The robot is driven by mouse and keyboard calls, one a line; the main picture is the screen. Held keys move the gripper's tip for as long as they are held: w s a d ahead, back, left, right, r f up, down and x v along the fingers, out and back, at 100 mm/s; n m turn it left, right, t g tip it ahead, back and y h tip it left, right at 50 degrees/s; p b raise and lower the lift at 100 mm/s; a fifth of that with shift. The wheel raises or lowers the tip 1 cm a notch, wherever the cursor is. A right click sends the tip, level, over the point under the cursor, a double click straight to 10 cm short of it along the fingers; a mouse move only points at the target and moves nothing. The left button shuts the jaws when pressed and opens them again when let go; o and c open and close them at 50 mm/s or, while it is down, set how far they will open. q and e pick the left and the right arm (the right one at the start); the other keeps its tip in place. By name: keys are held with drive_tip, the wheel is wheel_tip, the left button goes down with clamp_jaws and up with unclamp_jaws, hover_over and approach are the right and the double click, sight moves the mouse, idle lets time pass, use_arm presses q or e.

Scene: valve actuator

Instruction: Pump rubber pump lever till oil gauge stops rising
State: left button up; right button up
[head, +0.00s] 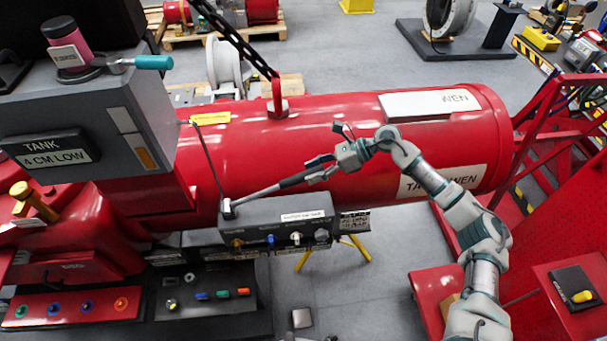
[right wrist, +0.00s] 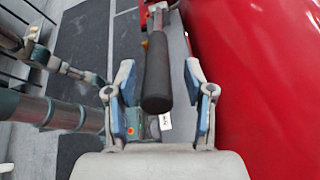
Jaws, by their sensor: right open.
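The pump lever (head: 262,193) is a grey rod with a black rubber grip (right wrist: 158,75). It slopes up to the right from a grey pump box (head: 262,231). My right gripper (head: 314,168) is at the grip's free end. In the right wrist view its fingers (right wrist: 163,98) are open, one on each side of the grip, with gaps visible on both sides. The oil gauge (head: 134,138) is a slanted strip on the grey tank (head: 80,105), pale above and orange at the bottom. The tank's label reads "TANK 4 CM LOW". My left gripper is not seen.
A large red cylinder (head: 335,125) lies close behind the lever and fills the right of the wrist view. A hanging black chain (head: 235,40) meets a red lug on it. Red framework stands at the right.

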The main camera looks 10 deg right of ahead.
drive_tip(key=v, duration=0.8)
drive_tip(key=shift+w+d, duration=0.1)
drive_tip(key=shift+d, duration=0.2)
